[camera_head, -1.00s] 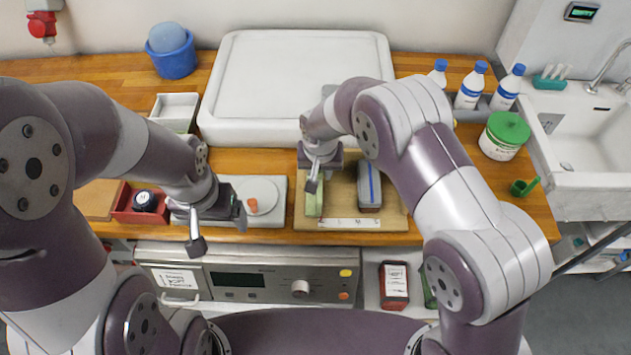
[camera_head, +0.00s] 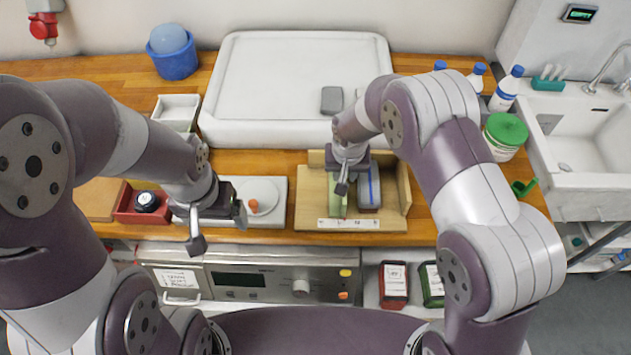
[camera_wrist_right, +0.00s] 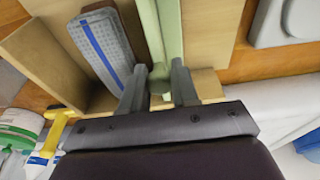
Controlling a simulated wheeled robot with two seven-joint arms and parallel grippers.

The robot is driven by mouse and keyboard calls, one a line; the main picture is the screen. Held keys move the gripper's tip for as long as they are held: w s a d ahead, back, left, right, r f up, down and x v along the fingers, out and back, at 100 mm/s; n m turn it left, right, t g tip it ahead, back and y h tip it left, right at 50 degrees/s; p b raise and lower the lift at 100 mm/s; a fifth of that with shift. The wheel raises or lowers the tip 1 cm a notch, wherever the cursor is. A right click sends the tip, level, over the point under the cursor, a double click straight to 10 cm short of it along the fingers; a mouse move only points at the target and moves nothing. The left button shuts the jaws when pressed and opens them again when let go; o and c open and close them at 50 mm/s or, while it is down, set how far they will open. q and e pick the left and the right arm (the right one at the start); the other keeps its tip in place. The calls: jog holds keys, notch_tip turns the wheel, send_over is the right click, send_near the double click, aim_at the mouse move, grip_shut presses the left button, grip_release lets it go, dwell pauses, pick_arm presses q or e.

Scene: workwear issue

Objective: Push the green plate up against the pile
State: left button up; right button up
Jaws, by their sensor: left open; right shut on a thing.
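The green plate (camera_head: 337,199) stands on the wooden tray (camera_head: 308,205), left of the pile. It also shows in the right wrist view (camera_wrist_right: 171,30). The pile (camera_head: 369,190) is grey with a blue stripe and lies near the tray's right rail; it shows in the right wrist view (camera_wrist_right: 97,42) too. A narrow strip of bare wood shows between plate and pile. My right gripper (camera_head: 343,183) is shut on the plate's green end, between its fingers in the wrist view (camera_wrist_right: 160,82). My left gripper (camera_head: 218,226) is open and empty at the left, by the scale.
A white scale (camera_head: 270,213) with a small orange thing sits left of the tray. A red bin (camera_head: 128,213) is further left. A big white container (camera_head: 290,75) with a grey block (camera_head: 332,99) on it stands behind. Bottles and a green-lidded tub (camera_head: 505,137) stand right.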

jog(key=shift+d+p, duration=0.95)
jog(key=shift+d, duration=3.1)
jog(key=o, duration=0.6)
notch_tip(320, 180, up, 8)
jog(key=p, duration=0.6)
